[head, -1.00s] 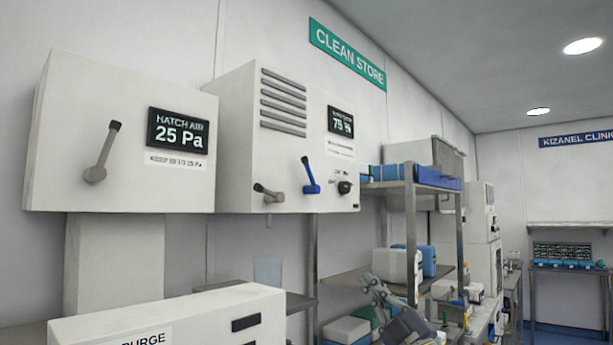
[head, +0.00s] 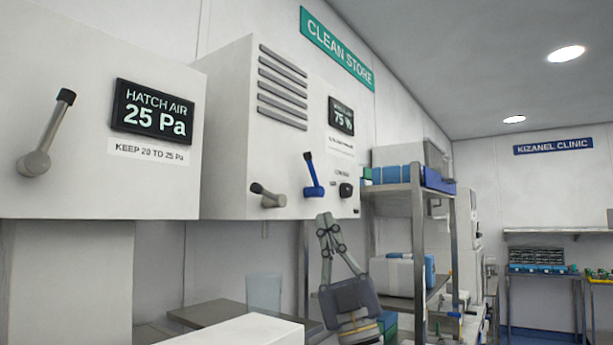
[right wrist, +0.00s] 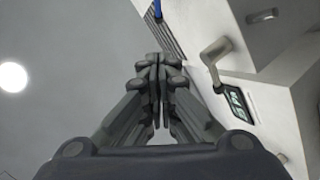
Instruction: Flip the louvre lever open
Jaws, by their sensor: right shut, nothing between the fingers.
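A white wall unit (head: 225,150) carries dark louvre slats (head: 282,88), and a grey lever with a dark tip (head: 268,196) sits below them, pointing up-left. A blue lever (head: 313,178) stands nearly upright to its right. The neighbouring hatch-air box has its own grey lever with a black tip (head: 48,137), tilted up-right. My right gripper (head: 326,220) is shut and empty, fingers up, in front of the unit's lower right, below the blue lever in the picture. In the right wrist view the shut fingers (right wrist: 157,58) point toward the slats (right wrist: 170,33). My left gripper is not in view.
The hatch-air display (head: 152,109) reads 25 Pa, with a label saying keep 20 to 25 Pa. A second display (head: 341,116) and a dark knob (head: 346,190) are on the louvre unit. A metal shelf rack (head: 417,240) with boxes stands to the right.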

